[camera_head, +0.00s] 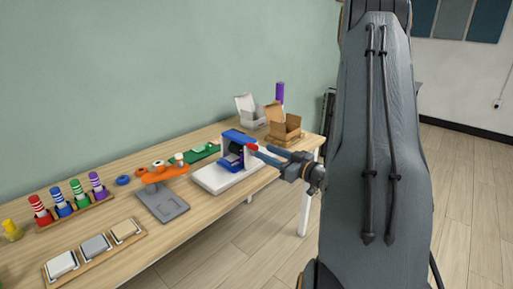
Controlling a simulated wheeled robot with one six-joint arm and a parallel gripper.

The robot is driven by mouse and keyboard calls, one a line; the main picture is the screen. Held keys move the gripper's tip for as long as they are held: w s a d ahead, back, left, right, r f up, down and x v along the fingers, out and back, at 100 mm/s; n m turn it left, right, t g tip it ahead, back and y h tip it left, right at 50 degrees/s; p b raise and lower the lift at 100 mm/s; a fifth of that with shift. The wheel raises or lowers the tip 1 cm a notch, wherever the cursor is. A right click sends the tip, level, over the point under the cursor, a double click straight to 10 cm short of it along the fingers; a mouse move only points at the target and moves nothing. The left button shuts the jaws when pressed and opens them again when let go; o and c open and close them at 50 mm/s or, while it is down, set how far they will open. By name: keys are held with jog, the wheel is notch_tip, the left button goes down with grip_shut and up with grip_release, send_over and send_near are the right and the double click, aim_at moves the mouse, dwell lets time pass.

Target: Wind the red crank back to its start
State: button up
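The red crank (252,147) is a small red part on the right side of a blue device (234,137). The device stands on a white base (215,181) on the table. My gripper (262,153) reaches in from the right, with its tips at or very close to the red crank. It is too small here to tell whether the fingers are shut on the crank or only beside it. Part of the crank and its arm is hidden by my gripper.
The wooden table (105,217) also holds an orange-topped grey stand (163,203), coloured striped cylinders in a rack, a tray of grey and tan blocks, and a green board (199,152). Open boxes (284,121) and a purple cylinder (280,93) stand behind the device. Floor is clear in front.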

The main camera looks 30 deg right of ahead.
aim_at(257, 148)
jog(key=p+x, duration=0.1)
jog(key=x, duration=0.5)
jog(key=shift+w+a, duration=0.15)
jog(key=shift+w, duration=0.2)
grip_shut()
